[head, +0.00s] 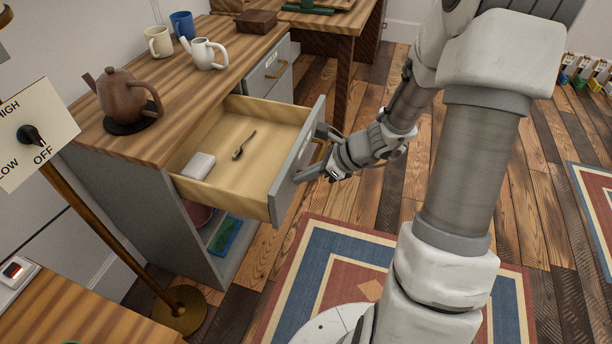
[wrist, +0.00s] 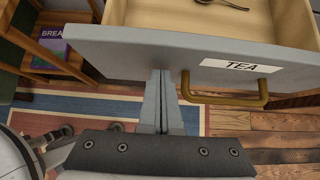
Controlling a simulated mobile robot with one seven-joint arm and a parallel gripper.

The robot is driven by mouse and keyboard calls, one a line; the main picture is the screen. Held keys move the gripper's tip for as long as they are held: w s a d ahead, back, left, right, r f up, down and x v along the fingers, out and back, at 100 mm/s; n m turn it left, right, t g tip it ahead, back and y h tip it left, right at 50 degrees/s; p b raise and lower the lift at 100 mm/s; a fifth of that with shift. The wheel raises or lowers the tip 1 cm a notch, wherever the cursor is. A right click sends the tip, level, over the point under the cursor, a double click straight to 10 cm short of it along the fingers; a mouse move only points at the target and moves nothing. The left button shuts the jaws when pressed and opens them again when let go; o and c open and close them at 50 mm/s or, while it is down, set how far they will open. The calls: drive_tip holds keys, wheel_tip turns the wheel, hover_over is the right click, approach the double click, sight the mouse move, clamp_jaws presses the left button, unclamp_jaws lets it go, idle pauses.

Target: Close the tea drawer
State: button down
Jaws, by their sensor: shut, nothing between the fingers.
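The tea drawer (head: 297,163) is pulled well out of the wooden-topped cabinet (head: 126,188). Its grey front carries a "TEA" label (wrist: 240,65) and a brass handle (wrist: 228,99). Inside the drawer lie a dark spoon (head: 243,145) and a small pale box (head: 198,166). My gripper (head: 326,172) is at the outer face of the drawer front. In the wrist view the shut fingertips (wrist: 161,72) are at the front panel, to the left of the handle and apart from it. Whether they touch the panel I cannot tell.
A brown teapot (head: 125,98), a white teapot (head: 204,53) and two mugs stand on the cabinet top. Another grey drawer (head: 269,67) beyond is closed. A lamp-like stand with a dial sign (head: 36,133) is at left. A patterned rug (head: 300,270) covers the floor in front.

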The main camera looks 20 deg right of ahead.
drive_tip(key=shift+a, duration=0.1)
drive_tip(key=w+a, duration=0.5)
drive_tip(key=a, duration=0.2)
drive_tip(key=w+a+p, duration=0.1)
drive_tip(key=w+a, duration=0.4)
drive_tip(key=a, duration=0.2)
drive_tip(key=w+a+p, duration=0.1)
drive_tip(key=w+a, duration=0.4)
drive_tip(key=a, duration=0.2)
drive_tip(key=shift+w+a, duration=0.1)
drive_tip(key=shift+w, duration=0.15)
drive_tip(key=shift+a+r, duration=0.1)
drive_tip(key=shift+w+a+r, duration=0.1)
